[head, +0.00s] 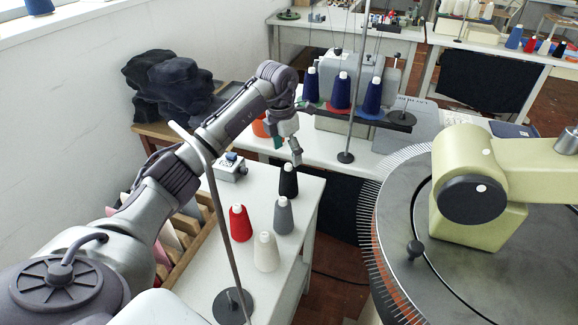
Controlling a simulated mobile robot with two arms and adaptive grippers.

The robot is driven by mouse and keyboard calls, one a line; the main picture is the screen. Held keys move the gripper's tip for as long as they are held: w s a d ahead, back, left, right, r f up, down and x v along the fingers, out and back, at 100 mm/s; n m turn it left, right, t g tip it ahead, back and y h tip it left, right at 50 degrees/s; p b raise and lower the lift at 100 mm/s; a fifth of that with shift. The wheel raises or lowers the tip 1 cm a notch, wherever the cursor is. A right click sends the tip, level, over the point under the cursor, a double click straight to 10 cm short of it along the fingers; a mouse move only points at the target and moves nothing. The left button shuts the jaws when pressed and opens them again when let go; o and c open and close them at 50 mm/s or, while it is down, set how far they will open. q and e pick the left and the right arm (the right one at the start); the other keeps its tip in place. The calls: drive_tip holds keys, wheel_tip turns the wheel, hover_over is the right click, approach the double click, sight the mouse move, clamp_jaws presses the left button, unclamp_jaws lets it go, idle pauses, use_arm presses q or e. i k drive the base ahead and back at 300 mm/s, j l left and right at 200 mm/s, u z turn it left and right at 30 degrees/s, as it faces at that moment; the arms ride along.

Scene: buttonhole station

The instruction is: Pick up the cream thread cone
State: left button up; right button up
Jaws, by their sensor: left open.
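The cream thread cone (266,252) stands upright on the white side table (196,290), nearest me of a small group of cones. My left gripper (288,152) is open and empty. In the picture it shows beyond the cream cone, just above and behind the black cone. It is apart from the cream cone. My right gripper is not in view.
A red cone (240,223), a grey cone (283,216) and a black cone (289,181) stand close to the cream one. A thin stand with a round base (233,306) rises in front. A round dial machine (400,270) is at right.

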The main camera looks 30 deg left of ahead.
sight(266, 256)
drive_tip(key=k, duration=1.5)
